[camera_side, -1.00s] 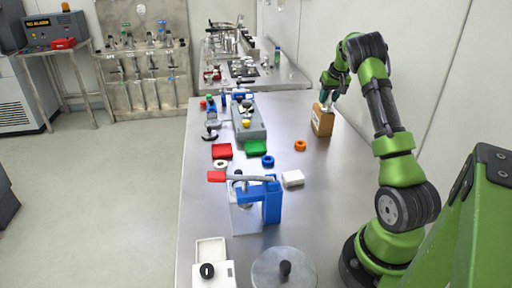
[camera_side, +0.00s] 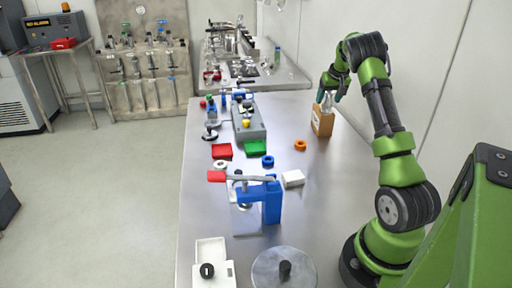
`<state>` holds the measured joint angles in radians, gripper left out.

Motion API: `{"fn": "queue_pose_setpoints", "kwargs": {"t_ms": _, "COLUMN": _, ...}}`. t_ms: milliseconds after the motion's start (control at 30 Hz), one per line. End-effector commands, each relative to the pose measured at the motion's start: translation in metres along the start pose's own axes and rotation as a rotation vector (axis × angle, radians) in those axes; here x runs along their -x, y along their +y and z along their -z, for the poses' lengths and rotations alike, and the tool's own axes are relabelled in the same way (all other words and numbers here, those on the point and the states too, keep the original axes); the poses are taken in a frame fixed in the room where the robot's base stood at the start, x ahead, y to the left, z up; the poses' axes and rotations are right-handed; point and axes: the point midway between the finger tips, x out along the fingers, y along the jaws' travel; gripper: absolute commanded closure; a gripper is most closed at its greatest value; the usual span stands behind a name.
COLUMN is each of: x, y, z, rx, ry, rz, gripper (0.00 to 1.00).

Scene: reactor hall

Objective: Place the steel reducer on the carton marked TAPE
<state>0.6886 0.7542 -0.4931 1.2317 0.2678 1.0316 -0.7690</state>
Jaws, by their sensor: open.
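A brown carton (camera_side: 322,121) stands upright on the steel bench, toward the back right; any marking on it is too small to read. A small pale grey metal piece, which looks like the steel reducer (camera_side: 327,103), is on the carton's top. My gripper (camera_side: 334,96) is open just above the carton, close beside the grey piece. I cannot tell whether a finger still touches the piece.
An orange ring (camera_side: 300,146), a blue ring (camera_side: 267,161), a white block (camera_side: 292,179), and red and green blocks (camera_side: 256,148) lie on the bench. A blue clamp (camera_side: 268,203) stands nearer. Bench between carton and white block is mostly clear.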

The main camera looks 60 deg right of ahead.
Motion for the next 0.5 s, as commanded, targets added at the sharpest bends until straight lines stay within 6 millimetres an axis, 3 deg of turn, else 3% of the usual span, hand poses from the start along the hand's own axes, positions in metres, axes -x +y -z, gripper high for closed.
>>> {"fn": "queue_pose_setpoints", "kwargs": {"t_ms": 500, "x": 0.1, "y": 0.0, "z": 0.0, "rx": 0.0, "ry": 0.002, "rz": 0.001, "gripper": 0.33}}
